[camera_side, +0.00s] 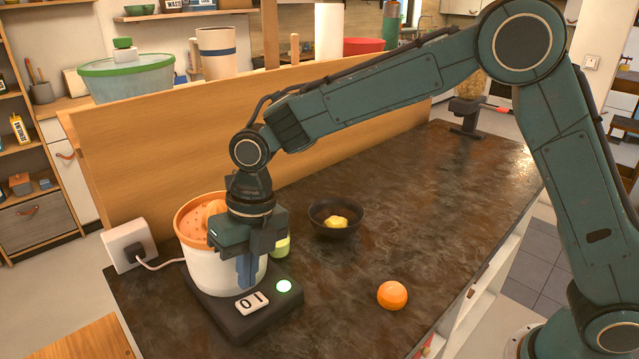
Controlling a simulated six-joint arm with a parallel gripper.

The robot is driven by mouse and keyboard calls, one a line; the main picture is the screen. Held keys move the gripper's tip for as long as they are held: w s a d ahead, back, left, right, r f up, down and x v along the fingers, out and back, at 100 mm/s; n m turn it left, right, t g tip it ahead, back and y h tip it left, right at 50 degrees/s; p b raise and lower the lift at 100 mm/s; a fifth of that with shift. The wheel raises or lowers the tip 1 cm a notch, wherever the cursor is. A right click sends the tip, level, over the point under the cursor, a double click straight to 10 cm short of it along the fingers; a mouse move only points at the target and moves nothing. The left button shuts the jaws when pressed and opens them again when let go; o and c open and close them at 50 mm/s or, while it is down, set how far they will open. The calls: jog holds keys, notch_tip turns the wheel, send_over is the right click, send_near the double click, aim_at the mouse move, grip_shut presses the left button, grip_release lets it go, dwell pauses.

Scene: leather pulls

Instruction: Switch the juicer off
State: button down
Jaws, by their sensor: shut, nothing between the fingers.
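The juicer has a white body (218,273) with an orange strainer top and cone (199,221). It stands on a dark base (215,318) at the left of the dark counter. A white rocker switch (252,302) marked 0 and 1 is on the front of the base. My gripper hides part of the juicer.
A white cable (163,264) runs from the juicer to a wall socket (127,243). A dark bowl (336,228) with a yellow fruit piece and an orange (392,295) sit to the right. A wooden panel (200,143) stands behind. The counter's right part is mostly clear.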

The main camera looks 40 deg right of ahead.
aim_at(247, 304)
jog(key=shift+a+f, duration=0.2)
jog(key=shift+f, duration=0.7)
jog(key=shift+a+f, duration=0.15)
jog(key=shift+f, duration=0.75)
jog(key=shift+a+f, duration=0.15)
jog(key=shift+f, duration=0.15)
jog(key=shift+d, duration=0.25)
jog(key=shift+d+r, duration=0.1)
jog(key=shift+d, duration=0.5)
jog(key=shift+r, duration=0.1)
notch_tip(247, 304, up, 14)
jog(key=d, duration=0.2)
jog(key=shift+d, duration=0.35)
jog(key=shift+a, duration=0.1)
